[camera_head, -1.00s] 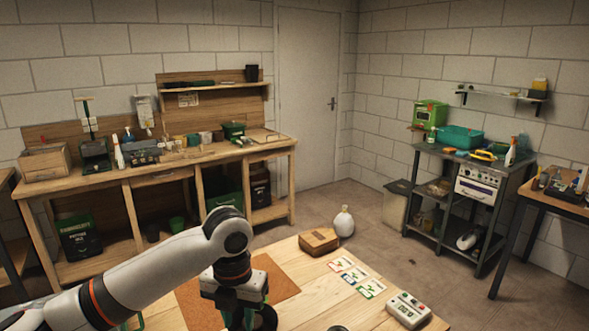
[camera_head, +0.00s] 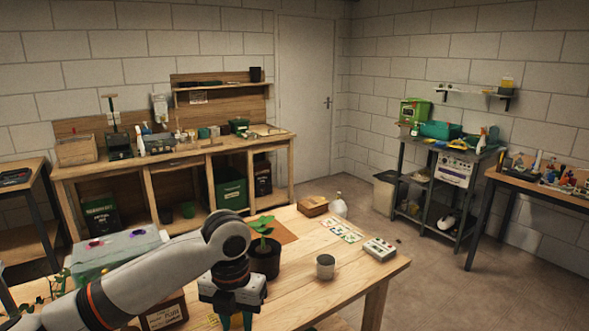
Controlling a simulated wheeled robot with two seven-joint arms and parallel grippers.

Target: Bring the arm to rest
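My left arm (camera_head: 165,268) comes in from the left, bent at a white, rounded joint above the near wooden table. Its gripper (camera_head: 236,320) points down at the bottom of the picture, in front of the potted plant. The fingertips are cut off by the bottom edge, so whether it is open or shut does not show. No held object is visible. My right arm and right gripper are not in view.
The near table (camera_head: 345,270) carries a potted seedling (camera_head: 265,262), a grey cup (camera_head: 325,267), picture cards (camera_head: 342,230), a white device (camera_head: 380,249), a cardboard box (camera_head: 313,206) and a labelled box (camera_head: 166,314). The table's right front is clear.

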